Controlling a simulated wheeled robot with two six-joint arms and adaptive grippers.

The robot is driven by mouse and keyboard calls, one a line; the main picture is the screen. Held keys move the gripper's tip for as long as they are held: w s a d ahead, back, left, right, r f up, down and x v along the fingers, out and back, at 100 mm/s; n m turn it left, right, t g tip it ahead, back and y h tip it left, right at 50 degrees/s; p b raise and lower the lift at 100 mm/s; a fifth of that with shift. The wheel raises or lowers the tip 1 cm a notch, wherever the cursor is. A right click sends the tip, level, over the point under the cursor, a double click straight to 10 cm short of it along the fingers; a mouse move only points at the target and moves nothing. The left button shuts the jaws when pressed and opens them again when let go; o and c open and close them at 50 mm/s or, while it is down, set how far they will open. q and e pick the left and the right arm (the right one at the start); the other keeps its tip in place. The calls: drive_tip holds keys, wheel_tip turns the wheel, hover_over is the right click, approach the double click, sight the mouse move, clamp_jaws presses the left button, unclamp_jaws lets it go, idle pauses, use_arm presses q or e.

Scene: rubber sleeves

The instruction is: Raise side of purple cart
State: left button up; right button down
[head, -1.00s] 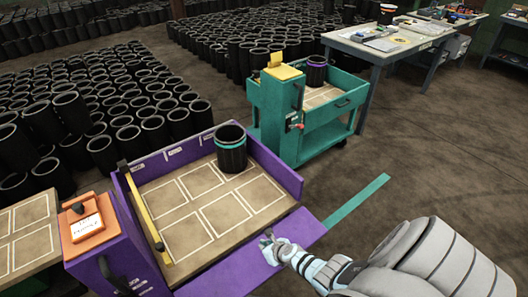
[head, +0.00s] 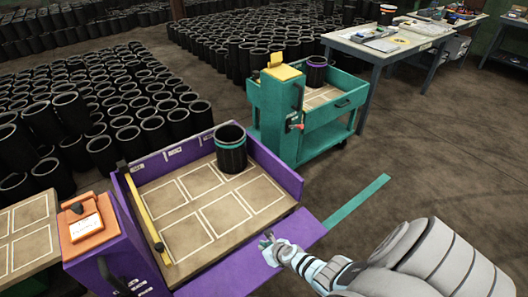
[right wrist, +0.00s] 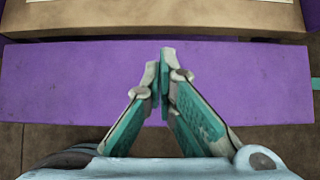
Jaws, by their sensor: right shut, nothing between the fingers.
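The purple cart (head: 288,180) stands in the lower left of the head view, with a tan deck marked in white rectangles. Its front side panel (head: 235,268) is folded down, lying outward below the deck edge. The panel also fills the middle of the right wrist view (right wrist: 60,85). My right gripper (head: 268,240) is shut and empty, over the panel near the deck's front edge. In the right wrist view its fingertips (right wrist: 164,60) meet above the purple panel. Whether they touch it I cannot tell. My left gripper is not in view.
A black sleeve with a teal band (head: 231,150) stands on the deck's far corner. A yellow bar (head: 147,213) runs along the deck's left side. A teal cart (head: 325,140) stands behind. Black sleeves crowd the floor at left; the floor at right is open.

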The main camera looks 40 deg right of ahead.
use_arm(q)
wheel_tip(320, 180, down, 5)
drive_tip(key=b, duration=0.4)
use_arm(e)
wheel_tip(320, 180, down, 5)
use_arm(q)
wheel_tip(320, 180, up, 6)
drive_tip(key=p, duration=0.5)
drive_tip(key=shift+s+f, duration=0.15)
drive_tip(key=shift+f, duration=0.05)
use_arm(e)
drive_tip(key=s+r, duration=0.4)
drive_tip(key=s, duration=0.5)
drive_tip(key=shift+s+a+r, duration=0.2)
drive_tip(key=shift+s+a, duration=0.05)
drive_tip(key=shift+a, duration=0.1)
